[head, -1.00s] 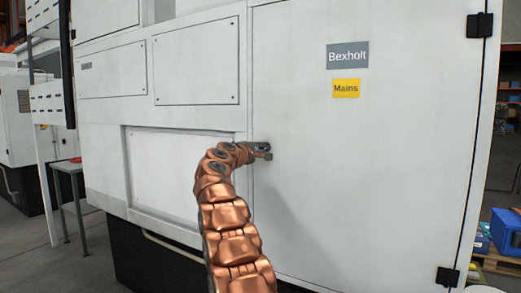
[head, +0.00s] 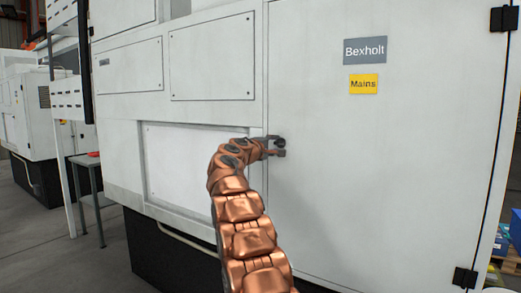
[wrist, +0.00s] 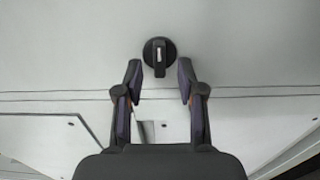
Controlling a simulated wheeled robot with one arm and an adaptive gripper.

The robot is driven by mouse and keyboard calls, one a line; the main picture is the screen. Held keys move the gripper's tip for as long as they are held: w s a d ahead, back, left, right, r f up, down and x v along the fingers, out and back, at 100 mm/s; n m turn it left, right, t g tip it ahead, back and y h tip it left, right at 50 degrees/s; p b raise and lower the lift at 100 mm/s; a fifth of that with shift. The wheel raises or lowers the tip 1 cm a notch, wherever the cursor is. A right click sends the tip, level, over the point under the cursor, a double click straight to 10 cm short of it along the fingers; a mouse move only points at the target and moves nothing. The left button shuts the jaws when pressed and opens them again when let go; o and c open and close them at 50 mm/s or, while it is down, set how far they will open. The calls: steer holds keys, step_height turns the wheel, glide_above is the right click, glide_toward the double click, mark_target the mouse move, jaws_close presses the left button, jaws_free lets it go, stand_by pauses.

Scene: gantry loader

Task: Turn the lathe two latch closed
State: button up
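The latch (wrist: 159,57) is a round black knob with a raised bar and a pale mark on it, set on the white door (head: 400,190). In the wrist view its bar stands upright in the picture, square to the door seam. My gripper (wrist: 160,78) is open, with one fingertip on each side just below the knob. I see gaps between the fingers and the bar. In the head view my gripper (head: 279,148) is at the door's left edge; there I cannot clearly tell the latch from the dark fingertip.
The door carries a grey "Bexholt" sign (head: 365,50) and a yellow "Mains" label (head: 363,84). Black hinges (head: 465,278) are on its right edge. A small table (head: 87,163) stands at the left. Pallet goods (head: 505,245) lie beyond the right edge.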

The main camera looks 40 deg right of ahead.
steer(key=v, duration=1.1)
steer(key=shift+d, duration=0.1)
stand_by(0.5)
steer(key=s+a+f+m+g+y+p, duration=0.1)
steer(key=s+a+f+y, duration=0.4)
steer(key=s+a, duration=0.8)
steer(key=s+a+f+m+g+y+p, duration=0.1)
steer(key=s+a+f+g+y+p, duration=0.2)
steer(key=s+a+f, duration=0.9)
steer(key=s+a+f+m+g+y+p, duration=0.1)
steer(key=s+a+f+g+y+p, duration=0.2)
steer(key=s+a, duration=1.2)
steer(key=s+f+y+p, duration=0.3)
steer(key=s+f+y, duration=0.2)
steer(key=s+y, duration=0.1)
steer(key=shift+s+f+m, duration=0.15)
steer(key=shift+f+m, duration=0.15)
steer(key=shift+d, duration=0.1)
